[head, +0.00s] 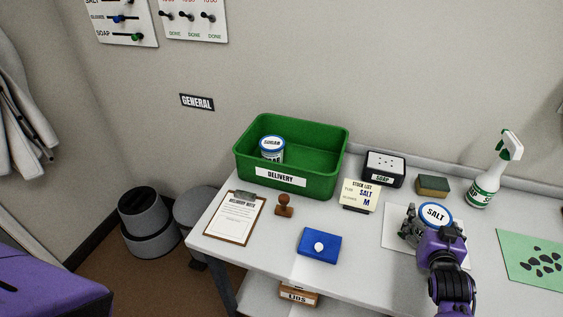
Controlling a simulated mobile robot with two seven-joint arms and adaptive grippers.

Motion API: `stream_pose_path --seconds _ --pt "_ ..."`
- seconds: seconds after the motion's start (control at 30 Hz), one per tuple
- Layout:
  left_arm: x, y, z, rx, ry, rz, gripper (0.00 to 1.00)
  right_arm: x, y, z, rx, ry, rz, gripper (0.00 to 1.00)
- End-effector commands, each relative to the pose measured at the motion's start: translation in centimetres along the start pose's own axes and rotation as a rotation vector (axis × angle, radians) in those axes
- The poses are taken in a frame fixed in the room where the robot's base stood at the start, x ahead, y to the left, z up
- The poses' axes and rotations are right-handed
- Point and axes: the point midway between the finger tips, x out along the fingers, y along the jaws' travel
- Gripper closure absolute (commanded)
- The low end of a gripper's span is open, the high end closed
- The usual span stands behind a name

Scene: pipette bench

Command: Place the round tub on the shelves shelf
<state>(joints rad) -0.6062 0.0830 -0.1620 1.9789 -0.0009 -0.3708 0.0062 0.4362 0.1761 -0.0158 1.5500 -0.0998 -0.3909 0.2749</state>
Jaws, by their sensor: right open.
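A round tub labelled SALT (435,214), with a white and blue lid, stands at the right of the white bench (375,247). My right gripper (428,228) is open at this tub, its fingers around or just beside it; I cannot tell whether they touch it. The gripper and wrist hide the tub's lower part. A second round tub labelled SUGAR (271,148) stands inside the green DELIVERY bin (330,184). A lower shelf (258,298) shows under the bench. My left gripper is out of view.
A clipboard (236,218), a stamp (285,206), a blue box (319,246) and a stock list card (361,194) lie on the bench. A LIDS box (298,296) is below.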

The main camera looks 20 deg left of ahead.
Motion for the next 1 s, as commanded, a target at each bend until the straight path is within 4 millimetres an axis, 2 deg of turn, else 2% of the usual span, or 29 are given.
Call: stream_pose_path --seconds 0.17,0.63,0.87,1.0 --pt "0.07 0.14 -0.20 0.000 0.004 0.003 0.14 0.00 0.02 -0.03 0.000 0.001 0.000 0.12" --pt "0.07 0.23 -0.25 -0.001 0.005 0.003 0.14 -0.02 0.00 -0.18 0.000 0.003 0.000 0.72" --pt "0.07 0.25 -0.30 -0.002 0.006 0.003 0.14 -0.04 0.00 -0.24 0.000 0.003 0.000 0.72" --pt "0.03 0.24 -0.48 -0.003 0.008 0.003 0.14 -0.22 0.02 -0.99 -0.001 0.006 0.000 0.72"
